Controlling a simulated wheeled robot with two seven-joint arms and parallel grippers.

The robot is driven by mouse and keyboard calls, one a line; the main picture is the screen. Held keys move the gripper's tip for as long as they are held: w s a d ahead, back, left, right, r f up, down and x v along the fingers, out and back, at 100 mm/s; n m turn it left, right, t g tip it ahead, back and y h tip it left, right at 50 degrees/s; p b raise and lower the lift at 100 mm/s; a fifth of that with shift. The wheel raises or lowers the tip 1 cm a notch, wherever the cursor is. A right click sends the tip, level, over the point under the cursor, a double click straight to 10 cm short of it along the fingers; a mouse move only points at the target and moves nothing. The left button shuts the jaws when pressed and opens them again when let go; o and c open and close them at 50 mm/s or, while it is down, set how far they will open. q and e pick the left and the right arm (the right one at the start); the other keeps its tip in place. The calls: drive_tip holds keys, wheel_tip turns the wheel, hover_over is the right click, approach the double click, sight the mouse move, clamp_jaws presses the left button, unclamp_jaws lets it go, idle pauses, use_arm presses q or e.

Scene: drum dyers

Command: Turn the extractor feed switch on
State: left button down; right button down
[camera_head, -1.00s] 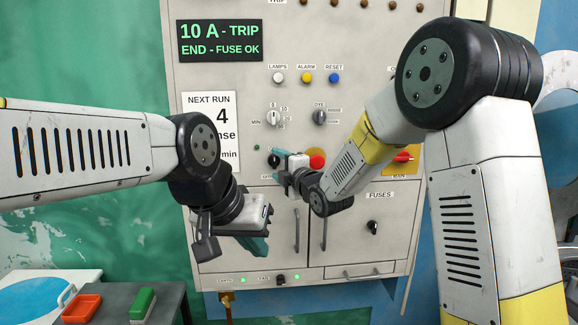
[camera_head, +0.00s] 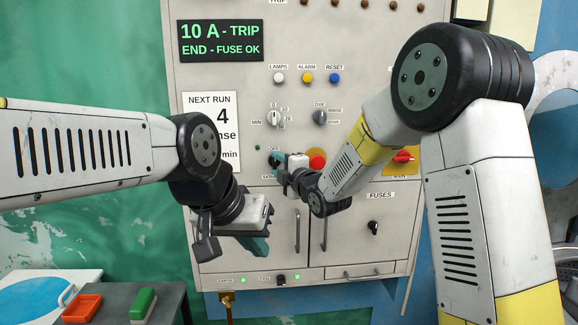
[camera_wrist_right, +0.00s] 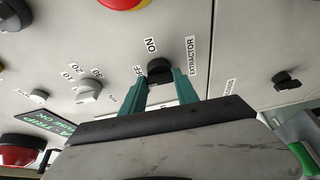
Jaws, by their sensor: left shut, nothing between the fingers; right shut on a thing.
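The extractor feed switch (camera_wrist_right: 159,70) is a black knob on the grey panel, with ON, OFF and EXTRACTOR labels around it in the right wrist view. The teal fingers of my right gripper (camera_wrist_right: 160,84) lie on either side of it, shut on it. In the head view the switch (camera_head: 273,160) is partly hidden by my right gripper (camera_head: 281,163). I cannot tell clearly which label the knob points to. My left gripper (camera_head: 258,245) is shut and empty, lower down in front of the panel's cabinet doors.
A red button (camera_head: 317,160) sits just right of my right gripper, with a red main switch (camera_head: 403,156) farther right. A fuses knob (camera_head: 373,227) is below. A red tray (camera_head: 82,308) and a green-topped block (camera_head: 143,303) stand on a bench at lower left.

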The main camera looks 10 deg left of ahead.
drive_tip(key=m, duration=0.1)
drive_tip(key=m+t, duration=0.1)
drive_tip(key=m, duration=0.2)
drive_tip(key=shift+f+m+t+y, duration=0.3)
drive_tip(key=shift+f, duration=0.05)
drive_tip(key=m+t, duration=0.1)
drive_tip(key=m, duration=0.1)
drive_tip(key=m+t, duration=0.1)
drive_tip(key=m, duration=0.2)
drive_tip(key=shift+a+f+h, duration=0.15)
drive_tip(key=shift+h, duration=0.25)
drive_tip(key=m+t+h, duration=0.1)
drive_tip(key=m, duration=0.2)
drive_tip(key=m+t+h, duration=0.1)
drive_tip(key=m, duration=0.2)
drive_tip(key=shift+a+f+m, duration=0.1)
drive_tip(key=shift+a+m, duration=0.05)
drive_tip(key=shift+m, duration=0.15)
drive_tip(key=shift+s+a+m+t+h, duration=0.1)
drive_tip(key=shift+m+t+h, duration=0.5)
drive_tip(key=shift+m, duration=0.8)
drive_tip(key=shift+a+m+t+h, duration=0.1)
drive_tip(key=shift+m+t+h, duration=0.2)
drive_tip(key=shift+m+h, duration=0.85)
drive_tip(key=shift+m+y, duration=0.25)
drive_tip(key=shift+m, duration=0.2)
drive_tip(key=c, duration=0.9)
unclamp_jaws()
